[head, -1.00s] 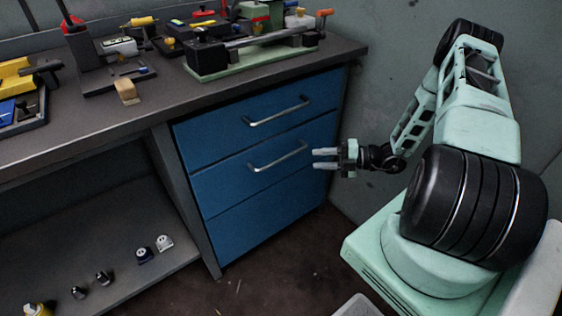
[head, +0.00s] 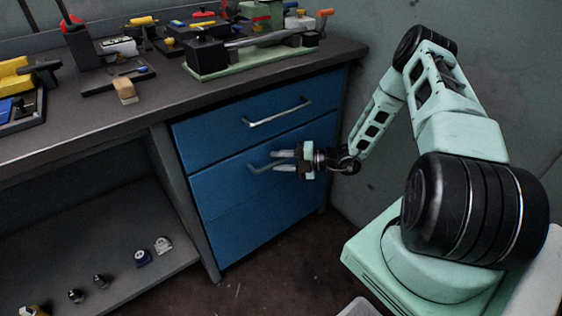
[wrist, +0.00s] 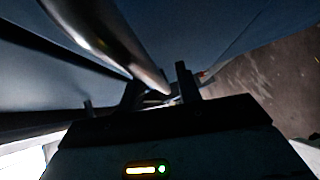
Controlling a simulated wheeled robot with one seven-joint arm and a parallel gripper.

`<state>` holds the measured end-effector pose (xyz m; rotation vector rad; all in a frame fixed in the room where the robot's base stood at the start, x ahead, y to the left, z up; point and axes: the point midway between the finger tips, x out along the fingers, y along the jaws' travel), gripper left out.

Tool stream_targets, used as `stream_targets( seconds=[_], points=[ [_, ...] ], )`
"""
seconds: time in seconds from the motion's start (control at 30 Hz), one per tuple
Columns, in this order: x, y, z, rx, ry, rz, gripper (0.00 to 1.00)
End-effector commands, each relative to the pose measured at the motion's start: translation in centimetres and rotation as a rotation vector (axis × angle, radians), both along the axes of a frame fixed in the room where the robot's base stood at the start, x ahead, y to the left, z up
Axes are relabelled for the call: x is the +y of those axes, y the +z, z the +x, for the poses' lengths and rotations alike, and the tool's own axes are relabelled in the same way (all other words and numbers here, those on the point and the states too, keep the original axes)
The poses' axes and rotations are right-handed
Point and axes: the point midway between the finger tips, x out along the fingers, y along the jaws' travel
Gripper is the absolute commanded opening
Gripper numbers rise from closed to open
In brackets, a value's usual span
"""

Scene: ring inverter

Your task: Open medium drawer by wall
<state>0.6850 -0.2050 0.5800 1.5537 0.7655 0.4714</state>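A blue drawer unit stands under the bench by the wall, with drawers stacked one above another. The middle drawer (head: 225,188) looks closed, and its silver bar handle (head: 259,167) is partly hidden behind my gripper. My gripper (head: 284,161) is at the right part of this handle, with its two fingers apart, one above the other. In the wrist view, the handle bar (wrist: 120,45) runs close ahead of my gripper (wrist: 137,95), whose fingers stand apart. I cannot tell whether the bar is between the fingers or whether they touch it.
The top drawer (head: 220,130) is closed, with its own silver handle (head: 277,113) above my gripper. The bench top (head: 160,95) holds tools and a green-based device (head: 250,62). A lower shelf (head: 110,240) at left holds small parts. The wall (head: 385,60) is close on the right.

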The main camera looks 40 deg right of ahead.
Motion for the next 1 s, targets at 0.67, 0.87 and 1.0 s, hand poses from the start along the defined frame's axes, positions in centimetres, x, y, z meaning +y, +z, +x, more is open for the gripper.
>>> stream_targets(
  seconds=[0.67, 0.87, 1.0],
  points=[
    [-0.1, 0.3, -2.3, 0.004, -0.002, 0.002, 0.00],
    [-0.1, 0.4, -6.6, 0.006, -0.005, 0.004, 0.00],
    [-0.1, 0.4, -10.5, 0.006, -0.006, 0.004, 0.00]
  ],
)
